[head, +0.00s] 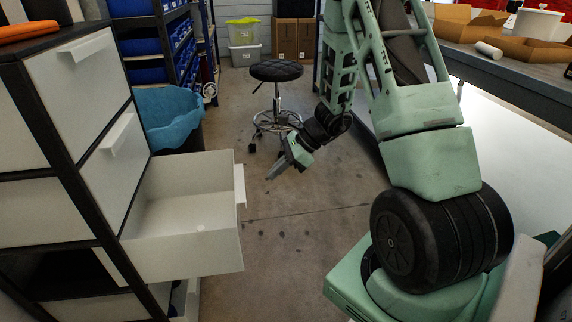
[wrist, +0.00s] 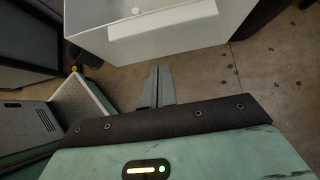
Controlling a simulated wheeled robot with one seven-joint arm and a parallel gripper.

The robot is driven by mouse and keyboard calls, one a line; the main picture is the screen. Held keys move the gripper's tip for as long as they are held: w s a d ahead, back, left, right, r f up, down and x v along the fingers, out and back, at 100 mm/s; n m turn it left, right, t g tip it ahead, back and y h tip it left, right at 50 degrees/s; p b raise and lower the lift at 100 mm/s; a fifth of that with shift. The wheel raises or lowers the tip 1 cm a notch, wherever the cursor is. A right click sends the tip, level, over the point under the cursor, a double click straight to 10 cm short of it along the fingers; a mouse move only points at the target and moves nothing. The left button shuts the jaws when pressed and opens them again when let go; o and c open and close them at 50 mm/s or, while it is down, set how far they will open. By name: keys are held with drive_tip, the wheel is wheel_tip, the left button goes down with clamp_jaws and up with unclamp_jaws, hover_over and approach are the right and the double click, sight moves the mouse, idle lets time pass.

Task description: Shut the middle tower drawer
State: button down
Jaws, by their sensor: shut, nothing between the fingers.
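A white drawer tower with a dark frame (head: 62,165) stands at the left in the head view. One drawer (head: 190,262) is pulled far out, below two closed drawer fronts. Its front with a handle (head: 240,186) faces right, toward my gripper. In the wrist view, the open drawer (wrist: 215,35) is at the top, with its handle strip along the rim. A small white round thing (head: 201,228) lies inside. My gripper (head: 273,173) is shut and empty, in front of the drawer front and apart from it. Its fingers (wrist: 160,75) point toward the drawer in the wrist view.
A blue-lined bin (head: 168,112) stands behind the open drawer. A black stool (head: 276,72) is farther back on the floor. A workbench (head: 500,68) with cardboard trays runs along the right. An orange item (head: 28,30) lies on the tower's top.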

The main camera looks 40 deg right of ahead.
drive_tip(key=shift+w+a+f+b, duration=0.2)
drive_tip(key=shift+w+a+f, duration=0.1)
drive_tip(key=shift+w+a, duration=0.4)
drive_tip(key=shift+w+a+f+b, duration=0.25)
drive_tip(key=shift+w+a, duration=0.1)
drive_tip(key=shift+a, duration=0.5)
drive_tip(key=shift+w+a+f+b, duration=0.15)
drive_tip(key=shift+w+a+f, duration=0.15)
drive_tip(key=shift+w+a, duration=0.4)
drive_tip(key=shift+s+a, duration=0.1)
drive_tip(key=shift+a, duration=0.1)
drive_tip(key=w+a, duration=0.7)
drive_tip(key=a, duration=0.4)
drive_tip(key=w+a+p, duration=0.1)
drive_tip(key=w+a, duration=0.6)
drive_tip(key=a, duration=0.4)
drive_tip(key=shift+w, duration=0.35)
drive_tip(key=shift+r, duration=0.15)
